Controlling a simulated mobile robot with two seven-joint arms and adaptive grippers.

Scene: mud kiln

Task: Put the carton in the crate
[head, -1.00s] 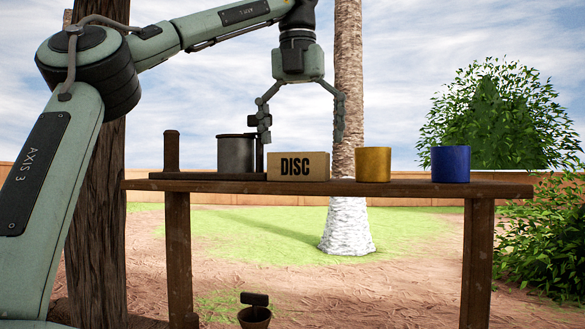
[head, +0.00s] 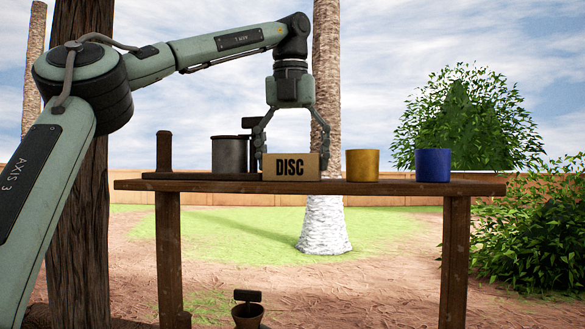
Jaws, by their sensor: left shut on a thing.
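The carton is a tan box (head: 290,167) marked DISC, standing upright on the front of a wooden table (head: 400,188). My left gripper (head: 292,150) comes down over it from above. Its two fingers sit at the left and right sides of the carton and are shut on it. The carton appears to rest at table height; I cannot tell whether it is lifted. I see nothing that is clearly a crate.
A grey metal canister (head: 229,155) stands left of the carton, by a dark low board with an upright post (head: 164,152). A yellow cylinder (head: 362,165) and a blue cylinder (head: 433,165) stand to the right.

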